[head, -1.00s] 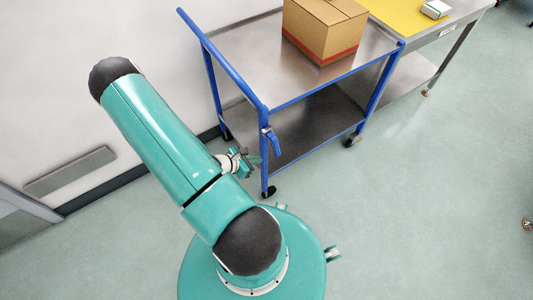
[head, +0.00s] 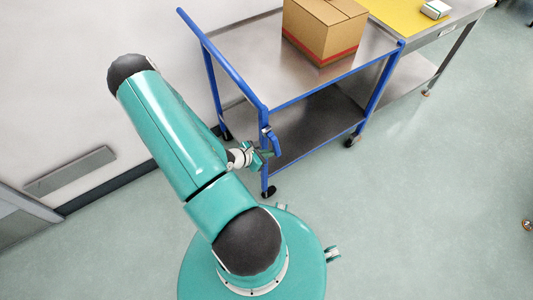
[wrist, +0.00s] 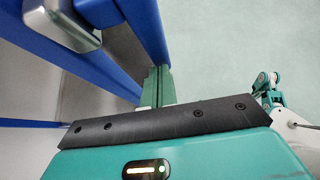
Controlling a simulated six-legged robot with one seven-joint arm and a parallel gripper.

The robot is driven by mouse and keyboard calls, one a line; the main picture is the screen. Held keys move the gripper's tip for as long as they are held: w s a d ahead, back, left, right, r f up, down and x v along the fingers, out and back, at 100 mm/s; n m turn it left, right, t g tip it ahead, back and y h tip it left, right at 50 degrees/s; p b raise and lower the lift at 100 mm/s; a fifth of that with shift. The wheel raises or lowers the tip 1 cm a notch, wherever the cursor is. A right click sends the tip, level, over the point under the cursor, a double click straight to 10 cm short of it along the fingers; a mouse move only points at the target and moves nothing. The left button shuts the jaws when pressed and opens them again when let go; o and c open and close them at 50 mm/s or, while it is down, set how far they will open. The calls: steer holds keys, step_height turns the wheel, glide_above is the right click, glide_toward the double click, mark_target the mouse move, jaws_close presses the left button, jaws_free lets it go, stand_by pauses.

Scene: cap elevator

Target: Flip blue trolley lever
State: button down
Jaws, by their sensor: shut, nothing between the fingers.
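The blue trolley (head: 235,72) stands ahead of my arm, with its tall push handle at the left. The blue lever (head: 273,141) hangs down from the trolley's near corner post. My gripper (head: 268,153) is shut and empty, beside the lever's lower end; contact between them cannot be told. In the wrist view my green fingers (wrist: 158,84) are together, close to a blue bar (wrist: 148,32) of the trolley. A grey metal block with blue beside it fills the upper left there; I cannot tell which part that is.
A cardboard box (head: 322,32) sits on the trolley's top shelf. A wall is at the left.

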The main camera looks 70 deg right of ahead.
mark_target(274, 150)
steer(key=s+d+g+h, duration=0.1)
steer(key=d+g+h, duration=0.1)
steer(key=s+d+g+h, duration=0.1)
steer(key=h, duration=0.1)
steer(key=shift+s+f+g, duration=0.25)
steer(key=shift+s+g, duration=0.1)
steer(key=shift+g, duration=0.05)
steer(key=shift+s+d+r+g+h, duration=0.15)
steer(key=shift+s+d+g+h, duration=0.2)
steer(key=shift+h, duration=0.25)
steer(key=shift+s+d+r, duration=0.25)
steer(key=shift+s+d, duration=0.05)
steer(key=shift+d, duration=0.15)
steer(key=w+a+f, duration=0.4)
steer(key=w+a, duration=0.4)
steer(key=a, duration=0.1)
steer(key=shift+a+f, duration=0.15)
steer(key=shift+f, duration=0.15)
